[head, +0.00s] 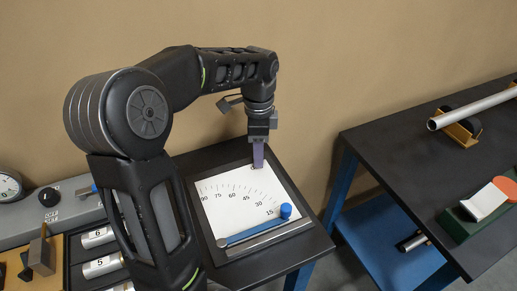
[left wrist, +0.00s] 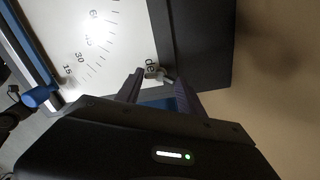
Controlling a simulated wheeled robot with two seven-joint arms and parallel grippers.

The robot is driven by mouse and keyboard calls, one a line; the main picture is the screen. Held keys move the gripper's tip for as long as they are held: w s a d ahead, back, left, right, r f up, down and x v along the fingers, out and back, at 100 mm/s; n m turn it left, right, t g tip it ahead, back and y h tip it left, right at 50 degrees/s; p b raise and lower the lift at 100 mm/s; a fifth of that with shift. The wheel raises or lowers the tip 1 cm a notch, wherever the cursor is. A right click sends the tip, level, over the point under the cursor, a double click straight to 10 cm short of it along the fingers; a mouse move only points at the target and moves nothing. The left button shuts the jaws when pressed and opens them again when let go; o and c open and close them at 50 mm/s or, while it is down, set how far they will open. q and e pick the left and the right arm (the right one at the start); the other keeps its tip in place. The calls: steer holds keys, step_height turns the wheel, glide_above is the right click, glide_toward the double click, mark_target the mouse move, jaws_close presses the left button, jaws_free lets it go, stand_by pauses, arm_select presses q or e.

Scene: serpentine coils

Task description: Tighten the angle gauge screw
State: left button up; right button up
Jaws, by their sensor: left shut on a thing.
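The angle gauge (head: 240,192) is a white plate with a degree scale on a dark board. A blue arm (head: 248,233) with a blue knob (head: 286,211) lies along its near edge, pointing near the 15 mark. My left gripper (head: 258,164) points down at the plate's far corner, away from the blue knob. In the left wrist view its fingers (left wrist: 158,76) stand on either side of a small grey screw-like piece (left wrist: 152,72) beside printed letters. It is shut on this piece, though the contact is hard to see. My right gripper is not in view.
At the left are a grey panel with a dial (head: 10,185) and black knob (head: 49,197), and a tray of numbered cylinders (head: 98,237). A second dark table (head: 420,165) at the right holds a metal pipe (head: 475,107) and a green block (head: 480,222). A gap separates the tables.

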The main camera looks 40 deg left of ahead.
arm_select(q)
steer(key=shift+w+a+r, duration=0.1)
steer(key=shift+w+r, duration=0.05)
steer(key=shift+r, duration=0.05)
steer(key=o, duration=1.4)
steer(key=shift+f, duration=0.15)
steer(key=shift+c, duration=0.2)
step_height(320, 180, up, 8)
steer(key=shift+f+b, duration=0.1)
steer(key=shift+b, duration=0.25)
